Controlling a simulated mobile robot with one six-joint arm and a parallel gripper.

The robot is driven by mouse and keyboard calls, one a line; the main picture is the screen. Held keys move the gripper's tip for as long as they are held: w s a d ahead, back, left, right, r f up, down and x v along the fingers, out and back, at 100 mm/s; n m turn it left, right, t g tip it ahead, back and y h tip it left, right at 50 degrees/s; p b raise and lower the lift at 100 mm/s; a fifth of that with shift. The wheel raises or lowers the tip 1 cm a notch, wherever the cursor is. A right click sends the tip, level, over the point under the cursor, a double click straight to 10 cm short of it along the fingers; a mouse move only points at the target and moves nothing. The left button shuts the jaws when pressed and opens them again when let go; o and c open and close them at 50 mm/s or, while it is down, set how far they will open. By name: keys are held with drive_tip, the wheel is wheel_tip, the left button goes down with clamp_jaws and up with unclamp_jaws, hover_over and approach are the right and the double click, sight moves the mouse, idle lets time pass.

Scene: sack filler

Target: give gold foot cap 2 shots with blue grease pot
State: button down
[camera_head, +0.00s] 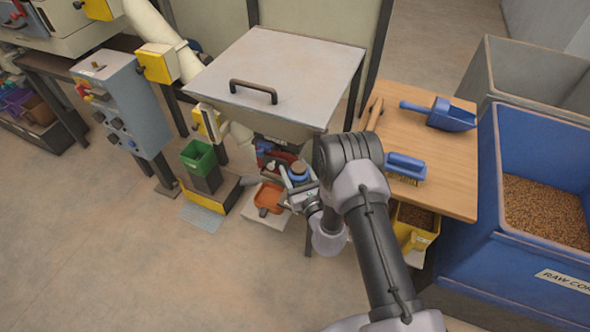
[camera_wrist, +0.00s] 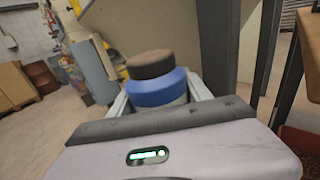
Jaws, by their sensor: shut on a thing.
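The blue grease pot (camera_head: 299,172), with a dark brown top, is held upright or nearly so in my gripper (camera_head: 297,187), beside the filler below the lidded hopper. In the wrist view the pot (camera_wrist: 157,91) sits between the two grey fingers of my gripper (camera_wrist: 160,100), which are shut on its sides. The lower part of the pot is hidden behind the gripper body. I cannot make out a gold foot cap in either view; the machine's lower parts are partly hidden by my arm.
An orange tray (camera_head: 268,197) lies on a low white stand just left of my gripper. A green bin (camera_head: 199,158) stands further left. The wooden table (camera_head: 440,185) holds a blue scoop (camera_head: 439,114) and brush (camera_head: 406,167). Open floor lies at front left.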

drive_tip(key=shift+f+b, duration=0.65)
drive_tip(key=shift+f, duration=0.1)
drive_tip(key=shift+r, duration=0.15)
drive_tip(key=shift+r+p, duration=0.7)
drive_tip(key=shift+r, duration=0.1)
idle(0.4)
wheel_tip(320, 180, up, 5)
drive_tip(key=p, duration=0.3)
drive_tip(key=shift+r+p, duration=0.1)
drive_tip(key=shift+p, duration=0.3)
drive_tip(key=shift+a, duration=0.1)
